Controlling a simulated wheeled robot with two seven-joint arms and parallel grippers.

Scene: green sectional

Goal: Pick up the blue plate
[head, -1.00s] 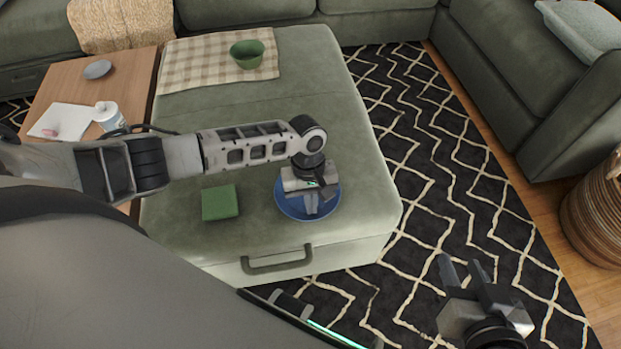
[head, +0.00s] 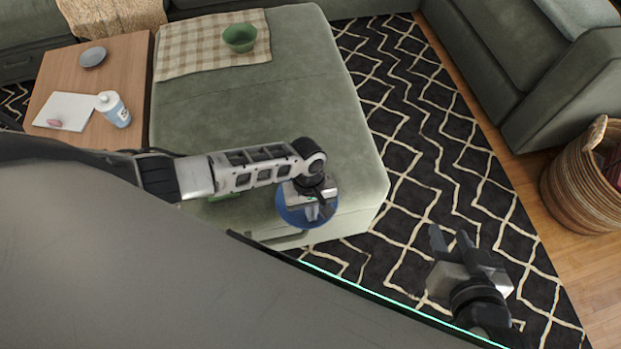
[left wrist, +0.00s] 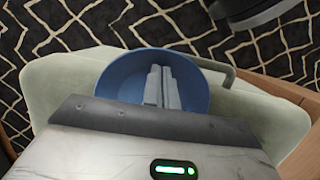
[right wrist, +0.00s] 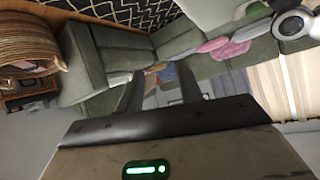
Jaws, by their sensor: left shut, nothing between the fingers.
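The blue plate (head: 288,217) is at the front edge of the green ottoman (head: 240,110), partly hidden by my left gripper. In the left wrist view the plate (left wrist: 122,77) looks round and shallow like a dish, and nothing lies in it. My left gripper (head: 314,214) is over the plate. Its two fingers (left wrist: 161,78) are together with nothing between them, over the middle of the plate; I cannot tell if they touch it. My right gripper (head: 449,234) is open and empty over the rug, right of the ottoman.
A green bowl (head: 240,38) stands on a checked cloth (head: 190,55) at the ottoman's back. A side table (head: 125,60) holds a grey dish (head: 92,57), paper and a white bottle (head: 113,109). A wicker basket (head: 575,190) stands right. The patterned rug (head: 410,130) is clear.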

